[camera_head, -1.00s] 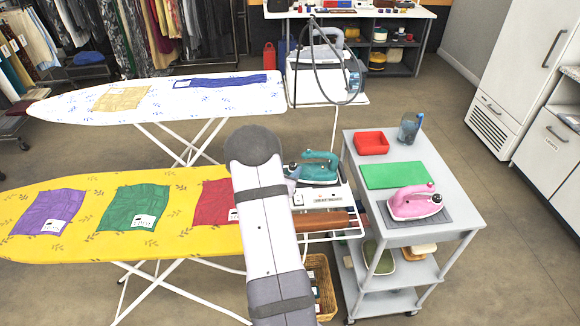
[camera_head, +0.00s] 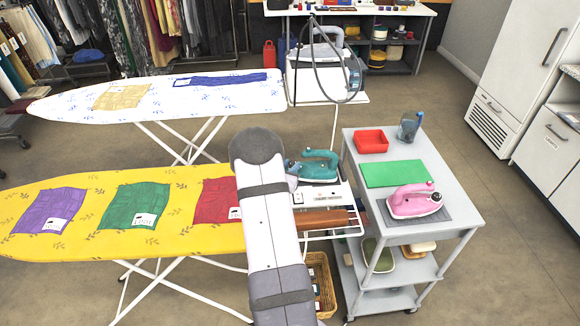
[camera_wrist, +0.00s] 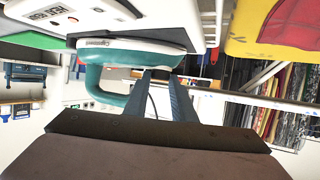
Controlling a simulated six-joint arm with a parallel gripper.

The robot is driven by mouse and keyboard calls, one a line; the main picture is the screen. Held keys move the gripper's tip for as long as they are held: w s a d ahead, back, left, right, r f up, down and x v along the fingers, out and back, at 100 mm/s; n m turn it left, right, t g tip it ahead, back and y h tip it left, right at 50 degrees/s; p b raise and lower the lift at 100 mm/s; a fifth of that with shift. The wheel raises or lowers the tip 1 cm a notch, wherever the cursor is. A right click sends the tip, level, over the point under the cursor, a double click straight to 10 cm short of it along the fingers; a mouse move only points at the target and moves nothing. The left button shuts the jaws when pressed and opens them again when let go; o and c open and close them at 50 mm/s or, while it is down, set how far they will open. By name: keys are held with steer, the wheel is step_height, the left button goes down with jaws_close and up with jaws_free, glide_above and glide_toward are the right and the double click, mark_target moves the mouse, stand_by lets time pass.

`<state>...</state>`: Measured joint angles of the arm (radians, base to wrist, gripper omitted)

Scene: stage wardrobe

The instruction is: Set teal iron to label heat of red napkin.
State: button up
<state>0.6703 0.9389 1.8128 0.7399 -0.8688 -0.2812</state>
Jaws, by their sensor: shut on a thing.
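The teal iron (camera_head: 318,168) stands on the white rest at the right end of the yellow ironing board. It shows upside down in the wrist view (camera_wrist: 108,90). My gripper (camera_wrist: 162,74) has its two dark fingers against the end of the teal iron, shut on a small dark part that looks like its dial. The dial's markings are hidden. The red napkin (camera_head: 213,202) lies on the yellow board, left of my arm. Its white label (camera_head: 235,213) is partly covered by my arm, and its print is too small to read.
Purple (camera_head: 50,209) and green (camera_head: 137,204) napkins share the yellow board (camera_head: 85,180). A grey cart (camera_head: 428,160) on the right holds a pink iron (camera_head: 412,200), a green mat (camera_head: 393,173) and a red tray (camera_head: 371,141). A white board (camera_head: 160,105) stands behind.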

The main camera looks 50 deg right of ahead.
steer(key=shift+w+r+m+g+h+p, duration=0.1)
steer(key=shift+w+m+g+h+p, duration=0.1)
steer(key=shift+m+g, duration=0.4)
steer(key=shift+w+r+m+g+h+p, duration=0.1)
steer(key=shift+w+m+g, duration=0.1)
steer(key=shift+m+g, duration=0.4)
steer(key=shift+f+g, duration=0.15)
steer(key=shift+g, duration=0.25)
steer(key=shift+m, duration=0.3)
steer(key=o, duration=1.1)
steer(key=shift+c, duration=0.2)
steer(key=shift+a, duration=0.1)
steer(key=b+v, duration=0.1)
steer(key=v, duration=0.6)
steer(key=shift+a+b, duration=0.15)
steer(key=shift+b, duration=0.15)
